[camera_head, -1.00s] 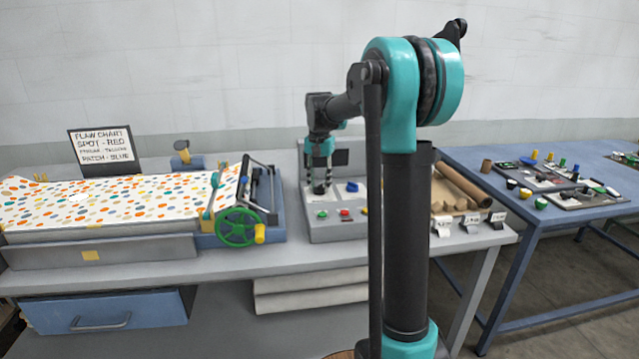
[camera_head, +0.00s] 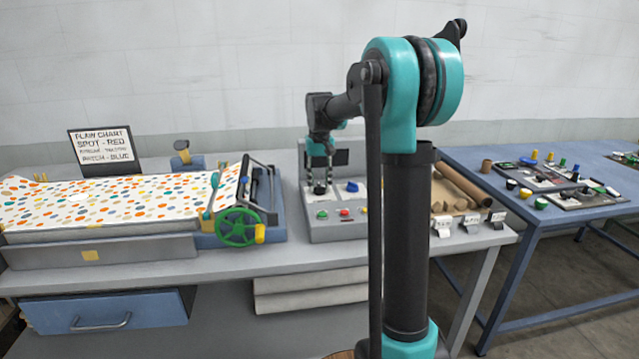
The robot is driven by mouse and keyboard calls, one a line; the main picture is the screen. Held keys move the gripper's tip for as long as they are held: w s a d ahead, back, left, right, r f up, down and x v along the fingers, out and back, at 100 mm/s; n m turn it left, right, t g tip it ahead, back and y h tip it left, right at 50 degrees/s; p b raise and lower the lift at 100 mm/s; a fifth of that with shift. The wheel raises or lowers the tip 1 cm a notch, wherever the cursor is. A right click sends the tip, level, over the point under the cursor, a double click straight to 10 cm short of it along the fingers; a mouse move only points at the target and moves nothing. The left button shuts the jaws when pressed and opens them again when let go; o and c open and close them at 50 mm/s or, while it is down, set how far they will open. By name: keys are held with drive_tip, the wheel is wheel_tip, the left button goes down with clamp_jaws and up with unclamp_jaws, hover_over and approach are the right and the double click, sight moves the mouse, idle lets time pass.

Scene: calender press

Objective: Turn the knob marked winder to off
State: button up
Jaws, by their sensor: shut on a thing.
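The control panel (camera_head: 337,233) is a grey box with a sloped face at the middle of the bench. My gripper (camera_head: 320,187) points down onto the left part of its face, shut on a small knob there. The knob is mostly hidden by the fingers, and its marking cannot be read. A blue knob (camera_head: 352,187) stands to the right of my gripper. A green button (camera_head: 322,214) and a red button (camera_head: 344,213) sit on the panel's front. My arm column hides the panel's right side.
Left of the panel stands the press with a green handwheel (camera_head: 238,227) and a spotted sheet (camera_head: 110,200). A flaw chart sign (camera_head: 105,150) stands behind. Brown rolls (camera_head: 462,186) lie right of my arm. A blue table (camera_head: 560,210) holds several small parts.

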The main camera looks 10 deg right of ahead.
sight(319, 185)
drive_tip(key=o, duration=1.2)
drive_tip(key=shift+c, duration=0.2)
drive_tip(key=shift+r, duration=0.1)
wheel_tip(319, 185, up, 12)
